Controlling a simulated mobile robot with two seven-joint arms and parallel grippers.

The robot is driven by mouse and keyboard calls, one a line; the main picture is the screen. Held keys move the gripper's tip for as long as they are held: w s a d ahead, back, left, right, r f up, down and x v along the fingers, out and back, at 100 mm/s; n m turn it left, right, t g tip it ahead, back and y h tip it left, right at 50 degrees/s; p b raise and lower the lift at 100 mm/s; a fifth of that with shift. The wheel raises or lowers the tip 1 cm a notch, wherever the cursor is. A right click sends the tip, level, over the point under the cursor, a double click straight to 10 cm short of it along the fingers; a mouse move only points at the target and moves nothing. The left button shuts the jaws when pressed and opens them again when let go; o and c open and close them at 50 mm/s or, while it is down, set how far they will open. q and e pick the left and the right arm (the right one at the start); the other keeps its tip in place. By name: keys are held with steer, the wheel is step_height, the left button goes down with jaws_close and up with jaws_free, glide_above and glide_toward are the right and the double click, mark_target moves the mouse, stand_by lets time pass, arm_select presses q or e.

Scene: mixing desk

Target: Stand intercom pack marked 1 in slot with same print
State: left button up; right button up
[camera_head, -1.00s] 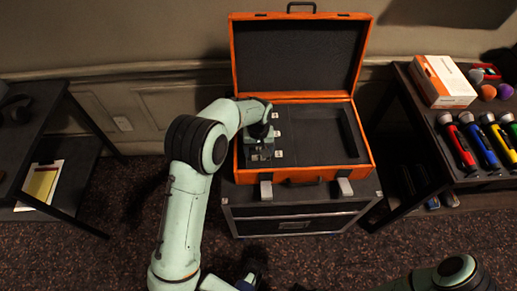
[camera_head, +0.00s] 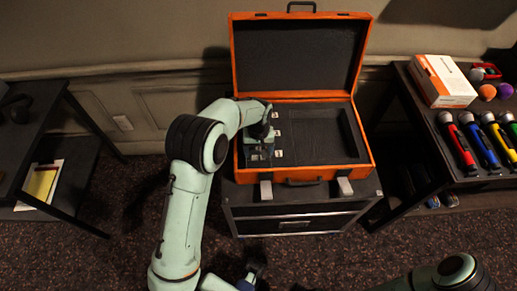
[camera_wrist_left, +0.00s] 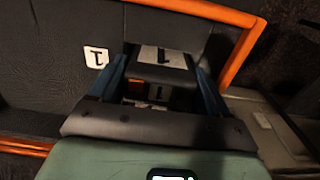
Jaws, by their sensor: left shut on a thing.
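My left gripper (camera_head: 260,148) is over the left part of the open orange case (camera_head: 368,162). In the left wrist view, the gripper (camera_wrist_left: 158,62) is shut on a dark intercom pack (camera_wrist_left: 168,75), which has a pale label printed 1 between the two blue fingers. A white label printed 1 (camera_wrist_left: 97,57) lies on the dark foam just left of the pack. The slot opening is mostly hidden by the pack and gripper. I cannot tell how deep the pack sits. Of my right arm (camera_head: 455,270), part shows at the bottom right.
The case stands on a dark cabinet (camera_head: 300,225), its lid (camera_head: 298,55) open at the back. More white labels (camera_head: 277,115) line the foam, with an empty recess to their right. A right-hand table holds several flashlight-like microphones (camera_head: 460,147) and an orange-white box (camera_head: 442,80).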

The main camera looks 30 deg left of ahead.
arm_select(q)
steer(key=shift+s+d+f, duration=0.1)
steer(key=shift+s+f, duration=0.1)
steer(key=shift+f, duration=0.4)
stand_by(0.5)
steer(key=o, duration=1.2)
steer(key=shift+a, duration=0.2)
steer(key=r, duration=0.9)
steer(key=r+p, duration=0.1)
steer(key=r, duration=0.4)
steer(key=shift+w+d+r, duration=0.2)
steer(key=shift+w+d, duration=0.05)
steer(key=shift+d, duration=0.1)
